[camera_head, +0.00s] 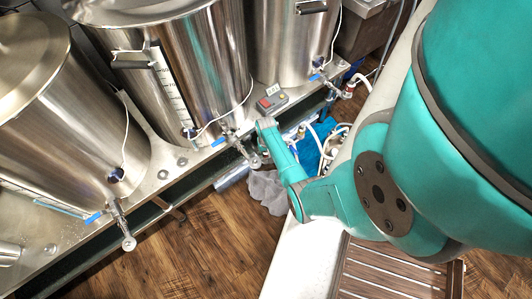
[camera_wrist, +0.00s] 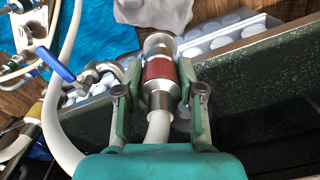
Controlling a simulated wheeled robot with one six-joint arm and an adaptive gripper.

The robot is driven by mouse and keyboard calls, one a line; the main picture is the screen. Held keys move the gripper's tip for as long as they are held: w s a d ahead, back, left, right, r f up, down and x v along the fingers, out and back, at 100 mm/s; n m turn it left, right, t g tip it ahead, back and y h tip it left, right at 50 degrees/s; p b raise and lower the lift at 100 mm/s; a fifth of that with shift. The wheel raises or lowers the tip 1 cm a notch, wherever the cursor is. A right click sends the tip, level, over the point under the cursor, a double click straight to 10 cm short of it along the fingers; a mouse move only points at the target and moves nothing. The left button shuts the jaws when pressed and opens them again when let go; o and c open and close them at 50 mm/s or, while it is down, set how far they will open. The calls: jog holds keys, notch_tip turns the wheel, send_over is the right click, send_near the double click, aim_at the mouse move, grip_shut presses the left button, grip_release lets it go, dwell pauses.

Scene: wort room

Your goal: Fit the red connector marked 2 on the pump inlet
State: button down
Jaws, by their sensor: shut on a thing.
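In the wrist view my gripper (camera_wrist: 157,78) is shut on the red connector (camera_wrist: 159,70), with one finger on each side of its band. A white hose (camera_wrist: 159,128) runs from the connector's near end back towards my wrist. A bright steel round end (camera_wrist: 159,43) shows at the far side of the red band; I cannot tell whether it is the connector's own mouth or another fitting. The number on the connector is not readable. I cannot make out the pump inlet for sure in either view. In the head view my arm hides the gripper and connector.
A steel valve with a blue handle (camera_wrist: 54,64) is left of my gripper. A dark green-edged beam (camera_wrist: 245,75) is to the right. Steel kettles (camera_head: 200,70) and a red-buttoned box (camera_head: 271,102) stand on the bench. A grey cloth (camera_head: 268,190) and blue sheet (camera_head: 308,150) lie below.

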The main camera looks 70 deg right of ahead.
jog(key=shift+f, duration=1.25)
dwell(0.5)
jog(key=c, duration=0.6)
grip_release()
jog(key=shift+c, duration=0.2)
jog(key=shift+r, duration=0.1)
notch_tip(320, 180, up, 12)
jog(key=shift+f, duration=0.15)
